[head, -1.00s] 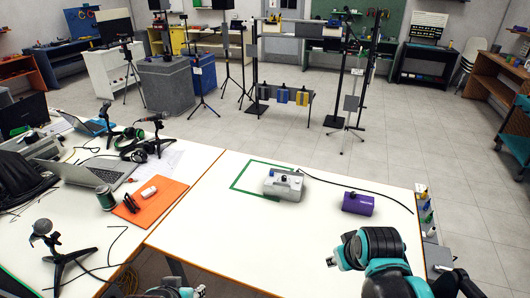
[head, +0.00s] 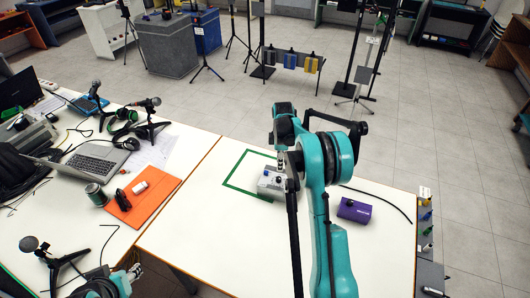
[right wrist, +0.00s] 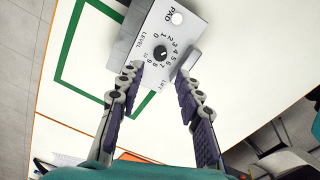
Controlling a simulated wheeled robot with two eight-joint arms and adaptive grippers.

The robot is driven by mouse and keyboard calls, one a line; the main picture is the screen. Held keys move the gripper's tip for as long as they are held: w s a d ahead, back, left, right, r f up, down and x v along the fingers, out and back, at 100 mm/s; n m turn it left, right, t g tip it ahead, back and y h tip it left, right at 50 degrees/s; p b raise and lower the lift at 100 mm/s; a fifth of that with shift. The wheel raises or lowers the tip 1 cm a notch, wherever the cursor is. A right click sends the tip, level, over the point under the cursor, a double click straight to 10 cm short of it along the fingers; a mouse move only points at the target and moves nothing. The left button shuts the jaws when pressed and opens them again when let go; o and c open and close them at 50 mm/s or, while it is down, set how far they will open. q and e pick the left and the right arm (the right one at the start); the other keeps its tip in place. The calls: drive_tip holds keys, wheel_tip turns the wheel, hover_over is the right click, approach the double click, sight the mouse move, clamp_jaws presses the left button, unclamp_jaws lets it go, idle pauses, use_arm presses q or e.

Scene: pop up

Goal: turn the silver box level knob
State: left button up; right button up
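The silver box (head: 267,188) stands on the white table by the green outline, partly hidden behind my right arm in the head view. The right wrist view shows its panel (right wrist: 178,40) with a dial marked LEVEL and the round black knob (right wrist: 160,53) in the dial's middle. My right gripper (right wrist: 158,74) is open, its two fingers spread on either side of the dial, with nothing between the pads. The gap in depth between fingertips and knob is unclear. My left gripper (head: 134,273) shows only in part at the bottom left of the head view; its opening is unclear.
A purple box (head: 355,210) with a black cable stands to the right on the same table. An orange mat (head: 146,205), laptop (head: 92,160) and microphone stands are on the left table. The white table's front part is bare.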

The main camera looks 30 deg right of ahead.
sight(279, 178)
drive_tip(key=shift+a+f+b, duration=0.1)
drive_tip(key=shift+f+b, duration=0.25)
drive_tip(key=shift+f, duration=0.25)
wheel_tip(279, 178, down, 8)
drive_tip(key=b, duration=0.4)
drive_tip(key=shift+f, duration=0.1)
drive_tip(key=shift+c, duration=0.3)
drive_tip(key=shift+r, duration=0.25)
drive_tip(key=c, duration=0.6)
